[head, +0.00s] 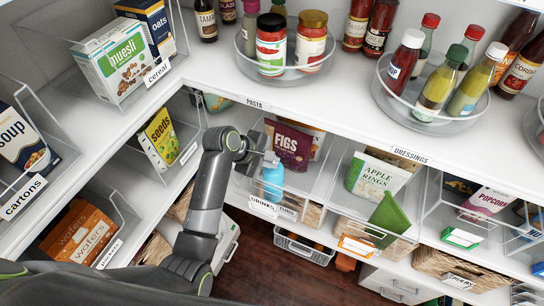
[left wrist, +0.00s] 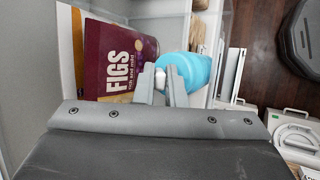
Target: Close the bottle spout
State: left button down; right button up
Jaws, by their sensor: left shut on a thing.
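A light blue bottle (head: 272,183) stands in a clear bin on the middle shelf, in front of the purple figs bag (head: 292,146). In the left wrist view the bottle (left wrist: 193,68) lies sideways in the picture, with a small white spout (left wrist: 160,77) at its top end. My left gripper (head: 270,160) is at the top of the bottle. In the left wrist view my left gripper (left wrist: 162,82) has one finger on each side of the spout, shut on it. The fingers partly hide the spout, and I cannot tell whether it is open or closed. My right gripper is out of view.
Clear bin walls stand around the bottle, with a label strip (head: 272,208) in front. The upper shelf edge (head: 290,112) runs just above my gripper. An apple rings bag (head: 378,175) stands in the bin to the right, and a seeds bag (head: 160,138) to the left.

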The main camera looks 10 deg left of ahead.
pick_arm(q)
jog(key=shift+s+f+t+h, duration=0.3)
jog(key=shift+s+f+t, duration=0.15)
jog(key=shift+t, duration=0.35)
jog(key=shift+s+a+m+t+h+b, duration=0.1)
jog(key=shift+m+t+h+b, duration=0.2)
jog(key=shift+t, duration=0.1)
jog(key=c, duration=1.5)
grip_release()
